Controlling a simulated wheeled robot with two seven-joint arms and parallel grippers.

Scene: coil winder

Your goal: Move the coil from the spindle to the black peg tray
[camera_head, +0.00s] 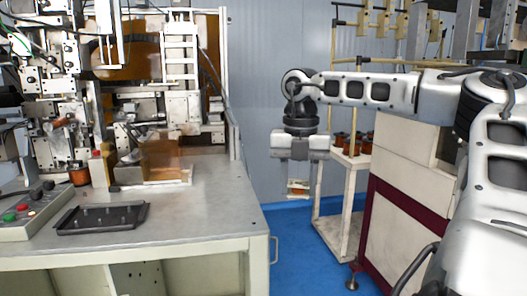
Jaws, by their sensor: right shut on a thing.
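My right gripper (298,184) hangs pointing down in the middle of the view, to the right of the machine table. It is shut on a small coil (298,188), whose reddish-brown and pale parts show at the fingertips. The coil is in the air over the blue floor, clear of the table. The black peg tray (72,229) lies flat near the table's front left, with several short pegs and no coil visible on it. The spindle cannot be made out clearly among the parts of the winding machine (60,85). My left gripper is out of view.
The grey table (205,215) has bare room right of the tray. A control box (40,212) with buttons sits left of the tray. An orange see-through guard (163,158) stands behind it. A cart (338,195) with several copper spools stands behind my right arm.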

